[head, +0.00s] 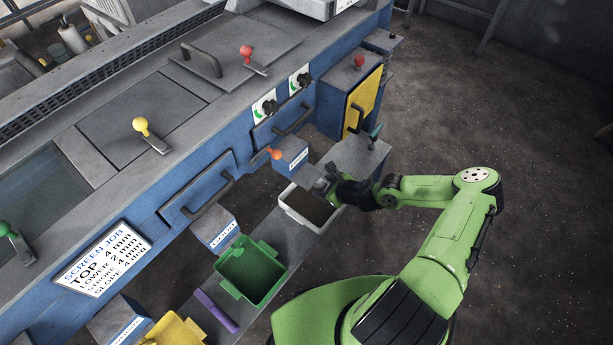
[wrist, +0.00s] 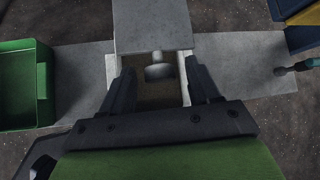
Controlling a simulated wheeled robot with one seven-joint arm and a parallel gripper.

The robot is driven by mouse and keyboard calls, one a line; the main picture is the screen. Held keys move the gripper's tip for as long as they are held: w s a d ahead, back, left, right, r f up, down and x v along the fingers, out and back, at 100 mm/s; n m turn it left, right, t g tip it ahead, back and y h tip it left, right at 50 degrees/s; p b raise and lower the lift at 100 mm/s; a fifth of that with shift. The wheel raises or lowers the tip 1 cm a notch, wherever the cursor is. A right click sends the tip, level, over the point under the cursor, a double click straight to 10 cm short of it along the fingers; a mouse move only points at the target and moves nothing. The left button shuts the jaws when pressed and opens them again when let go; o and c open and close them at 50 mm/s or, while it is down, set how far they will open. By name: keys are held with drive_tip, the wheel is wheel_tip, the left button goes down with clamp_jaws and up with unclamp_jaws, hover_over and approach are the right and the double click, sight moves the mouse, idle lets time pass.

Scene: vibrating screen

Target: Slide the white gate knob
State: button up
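A pale grey-white knob (wrist: 159,72) sticks out from a grey block (wrist: 152,25) in the wrist view, and I take it as the white gate knob. My gripper (wrist: 160,76) is open, with one dark finger on each side of the knob and a visible gap to both. In the head view my gripper (head: 334,189) is beside the grey outlet, over the right end of a white tray (head: 299,221) holding dark material. The knob cannot be made out clearly there; my gripper covers that spot.
A green bin (head: 250,270), a purple bar (head: 216,311) and a yellow bin (head: 176,330) lie along the ledge. The floor at right is clear.

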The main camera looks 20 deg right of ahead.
drive_tip(key=p+v, duration=0.4)
drive_tip(key=v, duration=0.2)
idle(0.3)
idle(0.3)
drive_tip(key=s+a+r+n+g+h+p, duration=0.1)
drive_tip(key=s+r+n+g+h+p, duration=0.15)
drive_tip(key=r+n, duration=0.95)
drive_tip(key=s+a+r+n+g+h+p, duration=0.15)
drive_tip(key=s+r+n, duration=0.4)
drive_tip(key=r, duration=1.05)
drive_tip(key=s+a+r+n, duration=0.2)
drive_tip(key=s+r+n, duration=0.3)
drive_tip(key=s+r, duration=0.3)
drive_tip(key=s+a+r+n+t+p, duration=0.1)
drive_tip(key=s+a+r+n, duration=0.1)
drive_tip(key=s+r+n, duration=0.3)
drive_tip(key=v, duration=0.5)
drive_tip(key=shift+s, duration=0.5)
drive_tip(key=shift+d+r, duration=0.1)
drive_tip(key=shift+r, duration=0.05)
